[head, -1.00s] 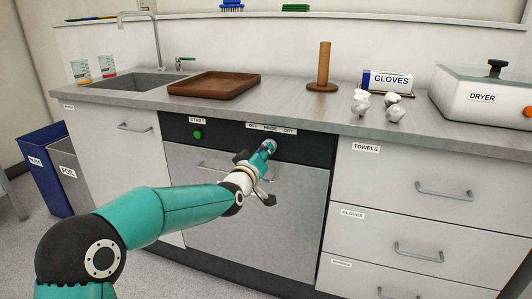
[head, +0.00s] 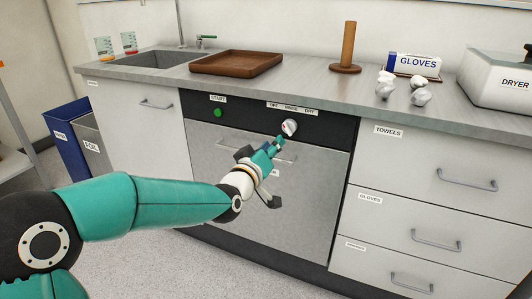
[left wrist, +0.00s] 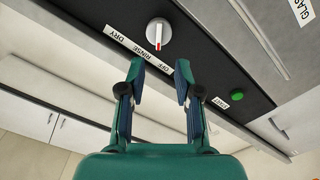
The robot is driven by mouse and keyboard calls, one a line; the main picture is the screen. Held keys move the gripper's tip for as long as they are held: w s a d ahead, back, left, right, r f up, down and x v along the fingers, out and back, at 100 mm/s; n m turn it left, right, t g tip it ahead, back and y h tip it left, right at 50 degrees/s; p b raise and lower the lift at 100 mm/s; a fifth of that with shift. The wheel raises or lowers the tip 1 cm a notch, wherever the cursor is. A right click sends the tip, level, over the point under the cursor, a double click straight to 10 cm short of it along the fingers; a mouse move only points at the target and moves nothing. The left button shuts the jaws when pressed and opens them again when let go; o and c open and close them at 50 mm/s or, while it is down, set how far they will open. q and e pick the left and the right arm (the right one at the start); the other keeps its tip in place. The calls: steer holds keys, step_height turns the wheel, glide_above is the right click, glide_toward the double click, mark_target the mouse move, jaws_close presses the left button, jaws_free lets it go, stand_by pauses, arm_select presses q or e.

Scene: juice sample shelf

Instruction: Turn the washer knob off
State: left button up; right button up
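The washer knob (head: 289,127) is a round white dial with a red mark, on the black panel of the washer (head: 265,195). It also shows in the left wrist view (left wrist: 158,31), where its red mark points toward the OFF side of the label strip (left wrist: 140,50), near the gap between RINSE and OFF. My left gripper (head: 276,147) is just below and in front of the knob, apart from it. In the left wrist view its two fingers (left wrist: 160,72) are spread with nothing between them. My right gripper is not in view.
A green START button (head: 218,112) is left of the knob. The washer handle (head: 240,145) passes behind my gripper. The counter above holds a brown tray (head: 237,63), a wooden post (head: 347,48) and a gloves box (head: 413,63). Drawers (head: 420,205) stand at right.

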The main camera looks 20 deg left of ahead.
arm_select(q)
steer(key=shift+s, duration=1.6)
steer(key=s+d+f+g, duration=0.1)
steer(key=s+f+g, duration=0.15)
steer(key=f, duration=0.85)
steer(key=s+d+f+g+h, duration=0.1)
steer(key=s+f+g, duration=0.15)
steer(key=f, duration=0.85)
steer(key=s+d+f+g, duration=0.1)
steer(key=d+f+g, duration=0.15)
steer(key=f, duration=0.75)
steer(key=s+d+f+m+g+h, duration=0.1)
steer(key=s+f+g, duration=0.2)
steer(key=s+f, duration=0.3)
steer(key=s+d+f+m+g, duration=0.1)
steer(key=s+d+f+g, duration=0.1)
steer(key=s+f, duration=0.4)
steer(key=s+d+f+m+g+h, duration=0.1)
steer(key=s+d+f+g, duration=0.1)
steer(key=s, duration=0.5)
steer(key=s+d+f+m+g, duration=0.1)
steer(key=s+f+g, duration=0.15)
steer(key=s, duration=0.45)
step_height(320, 180, up, 33)
steer(key=p, duration=3.3)
steer(key=shift+d+m, duration=0.2)
steer(key=shift+m, duration=0.2)
